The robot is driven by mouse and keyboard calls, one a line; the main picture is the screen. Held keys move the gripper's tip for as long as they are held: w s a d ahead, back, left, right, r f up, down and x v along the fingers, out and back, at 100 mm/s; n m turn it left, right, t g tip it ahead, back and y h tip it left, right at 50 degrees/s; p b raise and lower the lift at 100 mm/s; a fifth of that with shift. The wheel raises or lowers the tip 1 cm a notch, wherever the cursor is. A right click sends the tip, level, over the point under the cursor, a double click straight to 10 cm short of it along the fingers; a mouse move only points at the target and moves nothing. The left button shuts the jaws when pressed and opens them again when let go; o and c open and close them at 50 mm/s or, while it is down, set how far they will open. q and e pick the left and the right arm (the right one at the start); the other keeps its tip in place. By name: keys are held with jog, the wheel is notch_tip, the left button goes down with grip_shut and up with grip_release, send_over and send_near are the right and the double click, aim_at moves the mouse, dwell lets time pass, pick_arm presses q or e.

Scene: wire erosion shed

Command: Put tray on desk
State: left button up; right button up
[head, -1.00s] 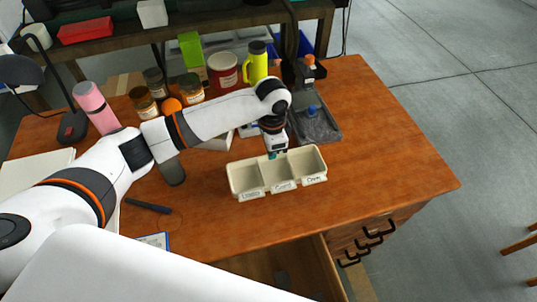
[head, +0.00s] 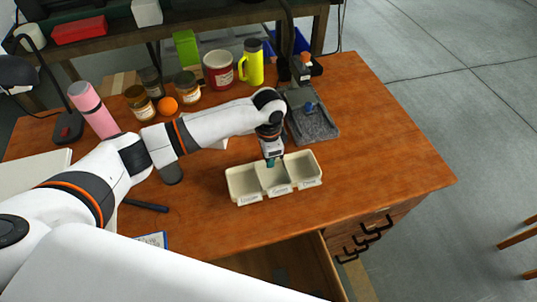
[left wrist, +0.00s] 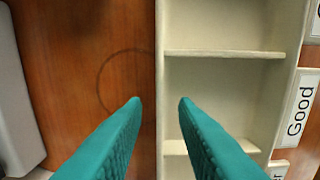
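The tray (head: 306,187) is cream, with three open compartments and labels on its front. It sits on the wooden desk (head: 390,150). My left gripper (head: 270,163) points down at the tray's rear long wall, near the middle compartment. In the left wrist view, its teal fingers (left wrist: 160,100) are open, one on each side of that wall (left wrist: 160,60), with nothing between them gripped. I cannot tell how deep they reach around it. One label reads "Good". My right gripper is not in view.
An open drawer (head: 285,265) juts out in front. The desk's right side is clear.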

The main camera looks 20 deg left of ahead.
pick_arm(q)
notch_tip(320, 180, up, 12)
jog(key=shift+r, duration=0.15)
dwell(0.3)
dwell(0.4)
